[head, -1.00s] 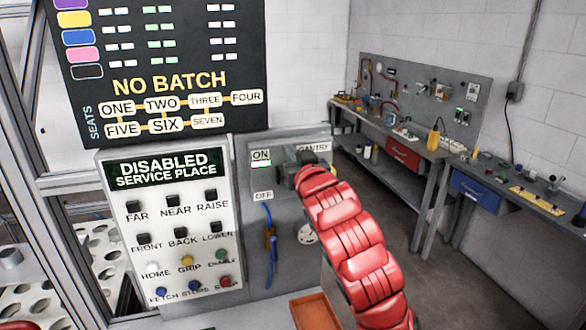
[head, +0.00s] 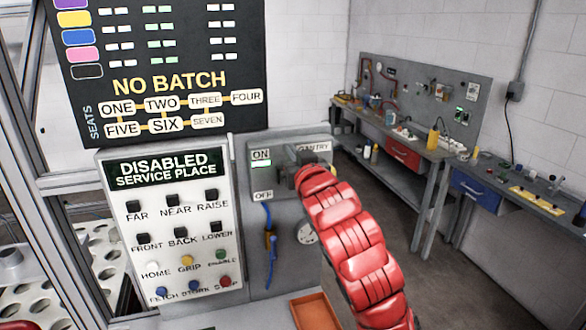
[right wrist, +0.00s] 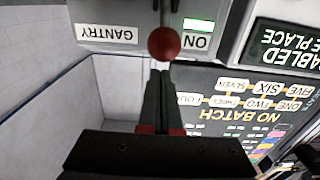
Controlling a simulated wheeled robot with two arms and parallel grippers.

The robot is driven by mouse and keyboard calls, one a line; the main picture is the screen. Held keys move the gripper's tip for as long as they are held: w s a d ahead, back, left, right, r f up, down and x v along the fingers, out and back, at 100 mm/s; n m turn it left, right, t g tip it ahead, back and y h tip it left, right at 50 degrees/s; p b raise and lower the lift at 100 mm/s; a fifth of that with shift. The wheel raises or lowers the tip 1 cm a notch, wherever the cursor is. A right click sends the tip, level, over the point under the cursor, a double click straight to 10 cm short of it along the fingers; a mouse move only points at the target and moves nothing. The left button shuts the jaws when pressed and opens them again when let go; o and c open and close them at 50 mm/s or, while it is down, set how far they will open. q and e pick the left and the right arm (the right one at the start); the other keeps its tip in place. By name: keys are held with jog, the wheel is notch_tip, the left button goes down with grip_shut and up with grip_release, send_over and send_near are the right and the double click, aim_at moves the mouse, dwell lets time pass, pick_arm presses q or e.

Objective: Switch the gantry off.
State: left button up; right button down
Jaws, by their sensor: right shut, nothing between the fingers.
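The gantry switch box (head: 259,146) is on the grey panel right of the console. A green lamp (head: 261,164) is lit under its ON label, and an OFF label (head: 263,195) is lower down. In the right wrist view, which is upside down, the switch lever's red ball knob (right wrist: 164,43) is close to the ON label (right wrist: 196,41). My right gripper (head: 289,170) is in front of the box and hides the lever in the head view. Its closed fingertips (right wrist: 161,67) are right at the knob; I cannot tell whether they touch. My left gripper is out of view.
The white console (head: 172,225) has several buttons and a "DISABLED SERVICE PLACE" display (head: 165,168). The "NO BATCH" board (head: 170,50) is above it. An orange tray (head: 315,311) is below. Workbenches (head: 425,160) stand at the back right.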

dwell(0.5)
jog(key=shift+f+b, duration=0.9)
jog(key=shift+f, duration=0.3)
jog(key=shift+s+f+b, duration=0.15)
jog(key=shift+f+b, duration=0.6)
jog(key=shift+f, duration=0.35)
jog(key=shift+w+a+f+b, duration=0.15)
jog(key=shift+f+b, duration=0.15)
jog(key=shift+f, duration=0.25)
jog(key=shift+w+d+f+b, duration=0.15)
jog(key=shift+f+b, duration=0.15)
jog(key=shift+f, duration=0.2)
jog(key=b+v, duration=0.4)
jog(key=v, duration=0.5)
jog(key=shift+r, duration=0.45)
